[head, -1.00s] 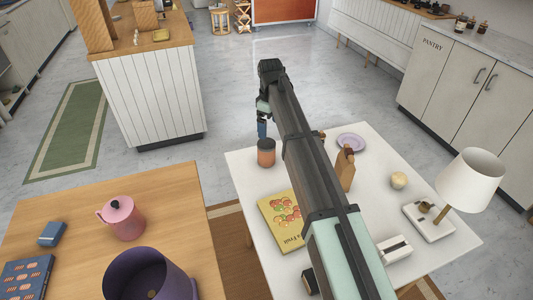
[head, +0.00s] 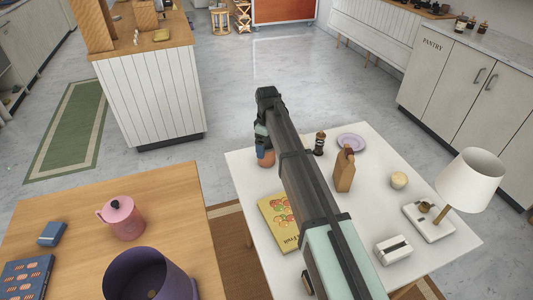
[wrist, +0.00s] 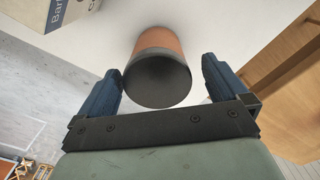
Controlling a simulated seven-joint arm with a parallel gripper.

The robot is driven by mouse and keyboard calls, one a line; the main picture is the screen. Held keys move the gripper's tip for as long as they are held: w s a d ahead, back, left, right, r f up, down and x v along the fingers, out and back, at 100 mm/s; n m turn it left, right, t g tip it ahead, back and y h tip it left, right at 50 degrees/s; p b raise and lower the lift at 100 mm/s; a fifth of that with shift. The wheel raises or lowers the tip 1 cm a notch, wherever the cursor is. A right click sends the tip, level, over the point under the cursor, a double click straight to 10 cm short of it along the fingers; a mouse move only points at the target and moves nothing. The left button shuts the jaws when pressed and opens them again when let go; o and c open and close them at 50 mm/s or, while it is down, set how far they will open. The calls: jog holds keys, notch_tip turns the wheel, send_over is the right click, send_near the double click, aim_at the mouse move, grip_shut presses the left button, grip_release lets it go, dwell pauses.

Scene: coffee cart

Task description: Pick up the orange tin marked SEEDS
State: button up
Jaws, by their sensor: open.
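The orange tin (head: 266,161) with a dark lid stands at the left far part of the white table (head: 390,215), partly hidden by my gripper (head: 264,142). In the wrist view the tin (wrist: 160,50) shows its dark round lid toward the camera and its orange side beyond. My gripper (wrist: 164,72) is open, with one blue finger on each side of the tin. I cannot tell whether either finger touches it. No SEEDS marking is readable from here.
A wooden table (head: 75,220) with a pink pot (head: 122,218) stands at left.

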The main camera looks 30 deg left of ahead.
jog(key=f, duration=0.4)
jog(key=shift+w+a+f, duration=0.2)
jog(key=c, duration=1.2)
